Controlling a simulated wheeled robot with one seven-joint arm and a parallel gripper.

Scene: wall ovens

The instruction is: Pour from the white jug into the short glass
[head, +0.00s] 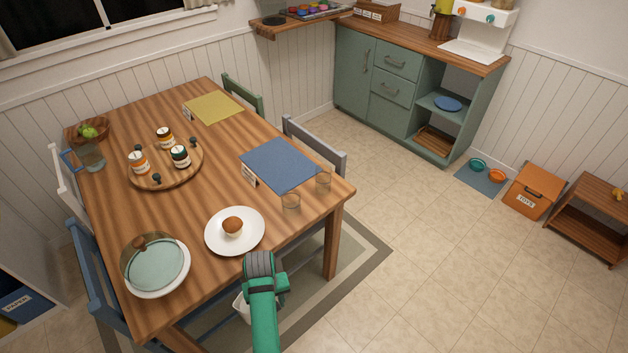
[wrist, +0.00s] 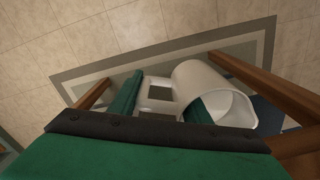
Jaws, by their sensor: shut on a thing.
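The white jug (wrist: 212,85) is in my gripper (wrist: 160,103), whose green fingers are shut around its handle. In the wrist view its open mouth faces the lower right; I cannot see what is inside. In the head view my gripper (head: 264,283) is just off the table's near edge, and only a bit of the white jug (head: 241,306) shows below and left of it. Two small clear glasses stand on the table near its right corner: a nearer glass (head: 290,203) and a farther glass (head: 323,180). I cannot tell which is the short one.
On the wooden table (head: 215,180) are a white plate with a muffin (head: 233,226), a glass-lidded dish (head: 156,266), a round tray with jars (head: 188,176), a blue mat (head: 280,165), a yellow mat (head: 214,107) and a glass pitcher (head: 91,157). Chairs surround it.

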